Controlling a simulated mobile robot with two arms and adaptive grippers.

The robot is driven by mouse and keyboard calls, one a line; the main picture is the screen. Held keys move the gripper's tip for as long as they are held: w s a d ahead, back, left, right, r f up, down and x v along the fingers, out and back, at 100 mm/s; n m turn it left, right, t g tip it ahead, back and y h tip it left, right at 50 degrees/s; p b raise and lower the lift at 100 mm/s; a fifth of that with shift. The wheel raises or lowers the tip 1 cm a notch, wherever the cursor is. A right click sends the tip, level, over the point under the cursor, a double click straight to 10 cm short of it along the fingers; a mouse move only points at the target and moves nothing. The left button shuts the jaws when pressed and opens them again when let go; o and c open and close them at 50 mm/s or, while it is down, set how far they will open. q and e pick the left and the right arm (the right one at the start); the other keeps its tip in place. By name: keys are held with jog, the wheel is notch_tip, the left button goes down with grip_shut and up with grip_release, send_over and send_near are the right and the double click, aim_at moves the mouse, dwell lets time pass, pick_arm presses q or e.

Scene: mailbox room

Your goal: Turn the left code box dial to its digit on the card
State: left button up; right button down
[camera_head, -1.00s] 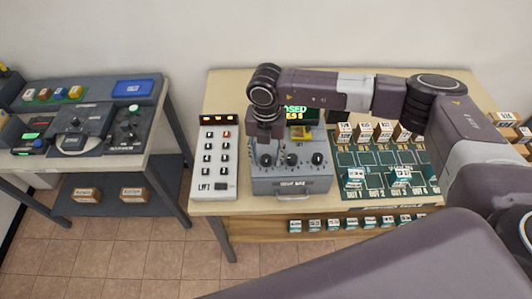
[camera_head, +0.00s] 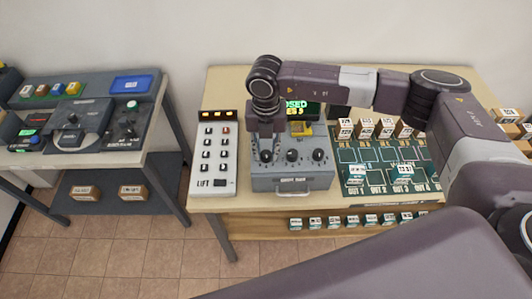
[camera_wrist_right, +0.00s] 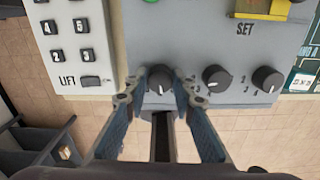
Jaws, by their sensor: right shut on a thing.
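The grey code box (camera_head: 290,183) stands on the wooden table with three black dials in a row. The left dial (camera_head: 266,156) is under my right gripper (camera_head: 265,138), which points down at it. In the right wrist view, the left dial (camera_wrist_right: 159,78) sits between the two fingers of the right gripper (camera_wrist_right: 158,87), which is shut on it. The middle dial (camera_wrist_right: 215,78) and right dial (camera_wrist_right: 266,79) are free, with small digits beside them. A yellow piece (camera_head: 301,129) sits on top of the box; I cannot make out a card digit. My left gripper is out of view.
A white keypad panel (camera_head: 214,158) marked LIFT stands close to the left of the box. A green-lit display (camera_head: 297,108) is behind it. A green board (camera_head: 385,166) with small labelled blocks lies to the right. A second table (camera_head: 150,130) stands at left.

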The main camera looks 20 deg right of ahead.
aim_at(266, 154)
jog(key=n+b, duration=0.4)
jog(key=b, duration=0.1)
jog(key=shift+w+f+n, duration=0.1)
jog(key=shift+f+n, duration=0.1)
jog(key=shift+n, duration=0.1)
jog(key=shift+r+n+b, duration=0.2)
jog(key=shift+n+b, duration=0.8)
jog(key=shift+b, duration=0.25)
jog(key=c, duration=1.6)
grip_release()
notch_tip(266, 154, up, 12)
jog(key=shift+r, duration=0.1)
